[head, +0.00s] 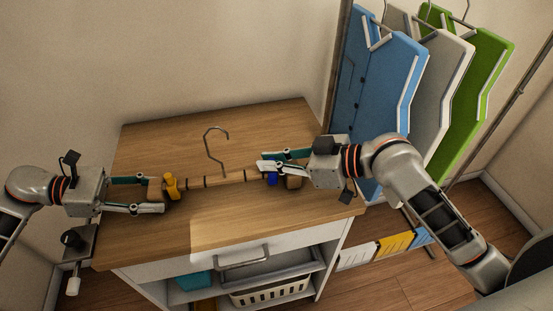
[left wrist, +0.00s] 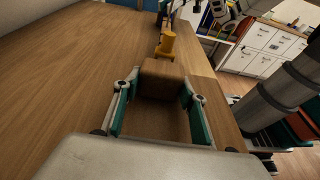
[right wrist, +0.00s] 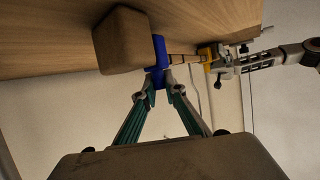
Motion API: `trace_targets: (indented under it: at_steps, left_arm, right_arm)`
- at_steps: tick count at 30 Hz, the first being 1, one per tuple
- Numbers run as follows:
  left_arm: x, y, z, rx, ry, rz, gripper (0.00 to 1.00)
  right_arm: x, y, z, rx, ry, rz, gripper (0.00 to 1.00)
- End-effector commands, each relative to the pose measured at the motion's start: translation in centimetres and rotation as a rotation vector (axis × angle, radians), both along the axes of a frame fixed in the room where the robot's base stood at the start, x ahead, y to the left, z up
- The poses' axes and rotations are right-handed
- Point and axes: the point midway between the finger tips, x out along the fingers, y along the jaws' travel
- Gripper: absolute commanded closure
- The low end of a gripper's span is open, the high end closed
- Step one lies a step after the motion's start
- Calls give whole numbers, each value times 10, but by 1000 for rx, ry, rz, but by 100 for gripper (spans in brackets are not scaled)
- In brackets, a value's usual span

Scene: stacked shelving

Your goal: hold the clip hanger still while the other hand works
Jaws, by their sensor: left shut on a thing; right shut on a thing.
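The clip hanger (head: 208,184) is a wooden bar with dark bands and a metal hook (head: 216,140), lying over the dresser top. It has a yellow clip (head: 171,187) toward its left end and a blue clip (head: 271,179) toward its right end. My left gripper (head: 152,194) is shut on the hanger's left wooden end block (left wrist: 160,78), one finger on each side. My right gripper (head: 266,163) is shut on the blue clip, also seen in the right wrist view (right wrist: 158,58), beside the right end block (right wrist: 122,40).
The wooden dresser top (head: 160,135) is otherwise clear. Below it are a drawer handle (head: 243,257) and a white basket (head: 270,290). Blue (head: 385,90), grey (head: 440,80) and green (head: 480,90) garments hang on a rack at right, close to my right arm.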

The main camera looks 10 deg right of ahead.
Motion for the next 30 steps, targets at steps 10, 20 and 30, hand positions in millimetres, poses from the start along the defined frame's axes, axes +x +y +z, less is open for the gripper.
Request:
trace_targets:
  at_steps: [10, 20, 30]
  left_arm:
    - [0, -1, 0, 0, -1, -1, 72]
    - [-1, -1, 0, 0, 1, -2, 72]
    - [-1, -1, 0, -1, 1, -2, 72]
  right_arm:
    - [0, 22, 1, 3, -1, 2, 100]
    - [0, 22, 1, 2, -1, 1, 71]
    - [-1, 18, 1, -1, -1, 0, 71]
